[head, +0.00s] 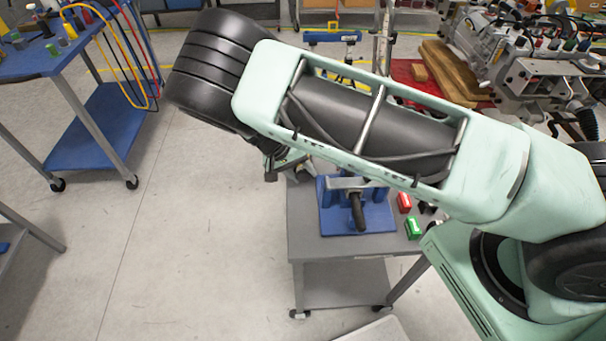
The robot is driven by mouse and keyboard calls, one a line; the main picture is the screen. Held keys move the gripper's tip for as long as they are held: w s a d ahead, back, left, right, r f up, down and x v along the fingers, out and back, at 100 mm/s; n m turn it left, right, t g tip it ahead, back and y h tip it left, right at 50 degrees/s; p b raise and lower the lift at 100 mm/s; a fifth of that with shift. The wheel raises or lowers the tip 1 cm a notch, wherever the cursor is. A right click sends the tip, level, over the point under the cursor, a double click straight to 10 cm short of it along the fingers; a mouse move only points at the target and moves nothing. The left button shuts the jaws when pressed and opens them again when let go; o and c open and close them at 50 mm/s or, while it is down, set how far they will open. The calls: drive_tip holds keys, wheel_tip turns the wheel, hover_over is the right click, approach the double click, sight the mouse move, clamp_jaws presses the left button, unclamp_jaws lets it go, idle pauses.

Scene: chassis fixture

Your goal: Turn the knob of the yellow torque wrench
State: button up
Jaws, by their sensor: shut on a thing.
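My gripper (284,164) shows only in part, below the dark wrist end of my arm and just left of the blue fixture. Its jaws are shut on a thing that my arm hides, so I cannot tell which. I cannot make out a yellow torque wrench or its knob. My arm covers the middle of the view and the back of the grey cart.
The grey cart (310,246) carries a blue fixture (330,222) with a dark handle, a red block (404,202) and a green block (414,228). A blue cart (92,130) with hoses stands at left. Machinery (540,85) fills the back right. Floor between the carts is clear.

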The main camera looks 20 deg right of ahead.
drive_tip(key=shift+f+h+b, duration=0.25)
drive_tip(key=shift+h+b, duration=0.55)
drive_tip(key=shift+b, duration=0.25)
drive_tip(key=shift+a+g+h+b, duration=0.1)
drive_tip(key=shift+g+h+b, duration=0.2)
drive_tip(key=shift+r, duration=0.15)
drive_tip(key=o, duration=1)
drive_tip(key=shift+c, duration=0.2)
drive_tip(key=shift+a, duration=0.1)
drive_tip(key=shift+w+a+r+b, duration=0.15)
drive_tip(key=shift+a+r+b, duration=0.1)
drive_tip(key=shift+r+b, duration=0.1)
drive_tip(key=b+v, duration=0.4)
drive_tip(key=v, duration=1.2)
drive_tip(key=shift+a, duration=0.25)
